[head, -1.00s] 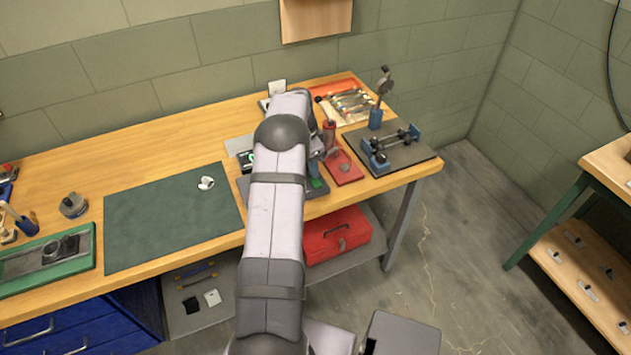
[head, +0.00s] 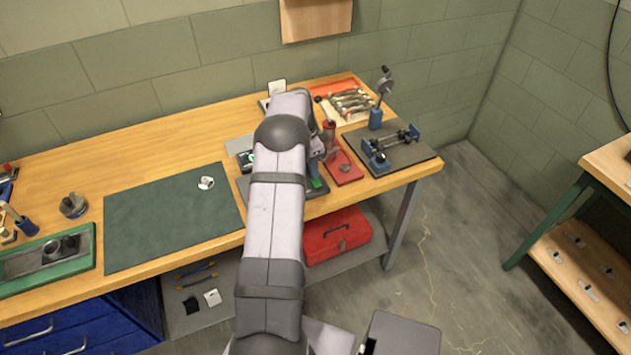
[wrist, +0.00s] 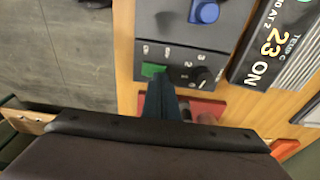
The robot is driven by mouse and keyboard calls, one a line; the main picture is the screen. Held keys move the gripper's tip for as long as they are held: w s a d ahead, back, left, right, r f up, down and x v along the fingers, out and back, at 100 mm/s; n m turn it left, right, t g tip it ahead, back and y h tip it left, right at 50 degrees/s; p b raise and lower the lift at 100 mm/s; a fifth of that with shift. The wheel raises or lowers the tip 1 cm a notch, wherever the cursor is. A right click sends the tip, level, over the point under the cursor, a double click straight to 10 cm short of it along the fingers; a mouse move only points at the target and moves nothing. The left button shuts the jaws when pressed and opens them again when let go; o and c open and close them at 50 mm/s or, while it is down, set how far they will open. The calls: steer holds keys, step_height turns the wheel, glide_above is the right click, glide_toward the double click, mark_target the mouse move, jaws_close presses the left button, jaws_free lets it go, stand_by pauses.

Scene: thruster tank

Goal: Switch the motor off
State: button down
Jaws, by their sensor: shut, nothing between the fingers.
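The motor's dark control panel (wrist: 185,35) fills the top middle of the wrist view. It has a green switch (wrist: 153,70) at its lower left, a black knob (wrist: 201,77) beside it and a blue knob (wrist: 205,12) above. My gripper (wrist: 164,82) is shut and empty, its tips right at the green switch. I cannot tell whether they touch it. A display (wrist: 275,45) to the right reads "TEMP C 23 ON". In the head view my arm hides most of the panel; a green patch (head: 316,184) shows beside it.
A red stand (head: 345,170) and a grey plate with a blue-ended fixture (head: 400,152) stand right of the panel. A tool tray (head: 347,100) lies behind. A green mat (head: 165,225) with a small white object (head: 206,183) lies left, mostly clear.

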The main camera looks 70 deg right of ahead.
steer(key=shift+f+b, duration=0.45)
steer(key=shift+f, duration=0.25)
stand_by(0.3)
steer(key=shift+r, duration=0.1)
step_height(320, 180, up, 7)
steer(key=p, duration=0.4)
stand_by(0.5)
stand_by(0.3)
steer(key=w+a+r+n, duration=0.4)
steer(key=w+a+n, duration=0.2)
steer(key=w+a, duration=0.65)
steer(key=w+a+r+n+t, duration=0.1)
steer(key=w+a+n, duration=0.25)
steer(key=a, duration=0.45)
steer(key=w+a+r+n, duration=0.2)
steer(key=w+a+n, duration=0.15)
steer(key=a, duration=0.45)
steer(key=s+a+n, duration=0.3)
steer(key=a+n, duration=0.4)
steer(key=a, duration=0.9)
steer(key=s+a+f+n+y, duration=0.1)
steer(key=s+a+n, duration=0.6)
steer(key=s+a, duration=0.2)
steer(key=shift+s+a, duration=0.35)
steer(key=shift+a, duration=0.55)
